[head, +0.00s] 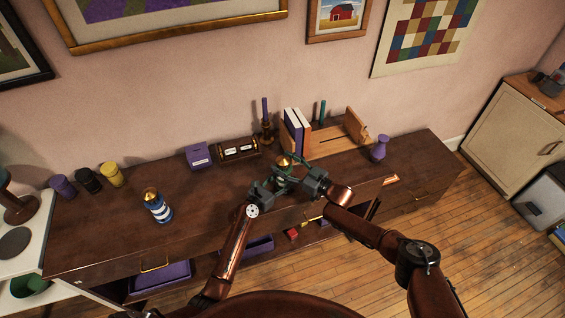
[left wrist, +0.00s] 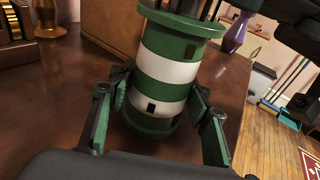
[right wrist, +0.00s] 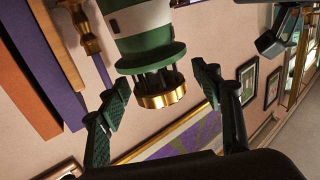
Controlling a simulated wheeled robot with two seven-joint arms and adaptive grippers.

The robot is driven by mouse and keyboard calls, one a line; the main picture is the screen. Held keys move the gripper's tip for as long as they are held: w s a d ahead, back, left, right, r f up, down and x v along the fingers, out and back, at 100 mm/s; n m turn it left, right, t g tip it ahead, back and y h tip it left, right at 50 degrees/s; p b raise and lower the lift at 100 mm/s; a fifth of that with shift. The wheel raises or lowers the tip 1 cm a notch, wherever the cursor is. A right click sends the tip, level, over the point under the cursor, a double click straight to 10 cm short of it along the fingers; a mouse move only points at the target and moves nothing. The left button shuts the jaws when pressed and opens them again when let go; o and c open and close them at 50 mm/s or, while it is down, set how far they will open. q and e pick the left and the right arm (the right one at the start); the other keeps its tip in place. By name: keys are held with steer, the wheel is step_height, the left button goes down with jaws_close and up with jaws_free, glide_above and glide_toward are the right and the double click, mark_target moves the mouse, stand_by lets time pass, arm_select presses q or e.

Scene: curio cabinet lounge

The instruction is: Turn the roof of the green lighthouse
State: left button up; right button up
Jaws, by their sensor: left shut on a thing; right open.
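The green lighthouse (head: 284,171) has a green and white banded body and a gold roof (right wrist: 162,98) over a ring of dark posts. It stands upright near the middle of the dark cabinet top (head: 225,205). My left gripper (left wrist: 158,95) is shut on the lower body, one finger on each side. My right gripper (right wrist: 158,84) is open, with the gold roof between its fingers and a gap on both sides. In the head view my grippers hide much of the lighthouse body. The roof's top is out of the left wrist view.
A blue and white lighthouse (head: 158,207) with a gold roof stands to the left. Behind are a purple box (head: 199,156), a candlestick (head: 267,127) and white and purple books (head: 296,130). A purple vase (head: 379,148) stands at right. The cabinet top between the two lighthouses is clear.

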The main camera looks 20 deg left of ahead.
steer(key=shift+w+a, duration=0.1)
steer(key=shift+a, duration=0.15)
steer(key=shift+c, duration=0.2)
steer(key=c, duration=1.1)
steer(key=shift+a, duration=0.1)
steer(key=shift+c, duration=0.2)
